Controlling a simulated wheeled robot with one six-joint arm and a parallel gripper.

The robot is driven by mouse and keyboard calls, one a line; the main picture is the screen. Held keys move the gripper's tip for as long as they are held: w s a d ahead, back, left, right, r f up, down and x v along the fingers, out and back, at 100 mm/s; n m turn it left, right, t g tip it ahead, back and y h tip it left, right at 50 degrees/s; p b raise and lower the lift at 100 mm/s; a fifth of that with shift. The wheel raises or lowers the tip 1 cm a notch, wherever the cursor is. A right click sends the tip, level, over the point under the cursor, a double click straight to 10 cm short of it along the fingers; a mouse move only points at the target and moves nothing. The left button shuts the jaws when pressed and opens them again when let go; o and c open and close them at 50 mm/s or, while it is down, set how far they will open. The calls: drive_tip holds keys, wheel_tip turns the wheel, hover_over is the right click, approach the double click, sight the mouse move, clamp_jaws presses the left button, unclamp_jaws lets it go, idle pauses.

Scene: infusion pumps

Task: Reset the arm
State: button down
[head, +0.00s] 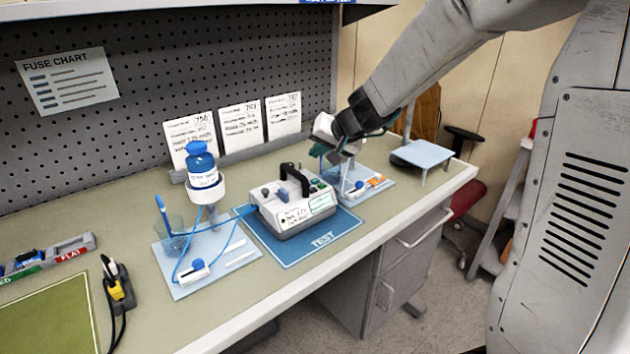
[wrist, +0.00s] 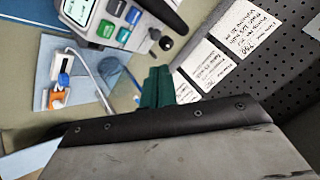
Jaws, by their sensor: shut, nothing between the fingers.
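My gripper (head: 340,158) hangs at the end of my arm over the right part of the workbench, above a small light-blue plate. In the wrist view its green fingers (wrist: 155,85) are together with nothing between them. The infusion pump (head: 292,206), white and grey with a black handle, stands on the blue TEST mat (head: 322,246) to the left of my gripper. In the wrist view the pump (wrist: 118,22) shows its buttons and knobs at the top.
A blue-capped bottle (head: 202,168) stands in a holder over a light-blue plate (head: 240,258) with tubing and a cup (head: 174,238). Three cards (head: 240,125) lean at the back. A small light-blue stand (head: 422,153) is at the right end. The bench front is clear.

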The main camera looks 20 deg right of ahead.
idle(0.3)
drive_tip(key=s+a+r+n+g+y, duration=0.1)
drive_tip(key=s+a+r+n+g, duration=0.15)
drive_tip(key=s, duration=0.55)
drive_tip(key=s+a+r+n+g, duration=0.1)
drive_tip(key=s+a+r, duration=0.2)
drive_tip(key=s, duration=0.5)
drive_tip(key=s+d+g+h, duration=0.2)
drive_tip(key=s+d, duration=0.1)
drive_tip(key=s, duration=0.8)
drive_tip(key=s+d+f+g+h, duration=0.1)
drive_tip(key=s+d+h, duration=0.1)
drive_tip(key=s, duration=0.9)
drive_tip(key=shift+d+f+n+g+h, duration=0.2)
drive_tip(key=shift+d+n+g+h, duration=0.2)
drive_tip(key=shift+d, duration=0.35)
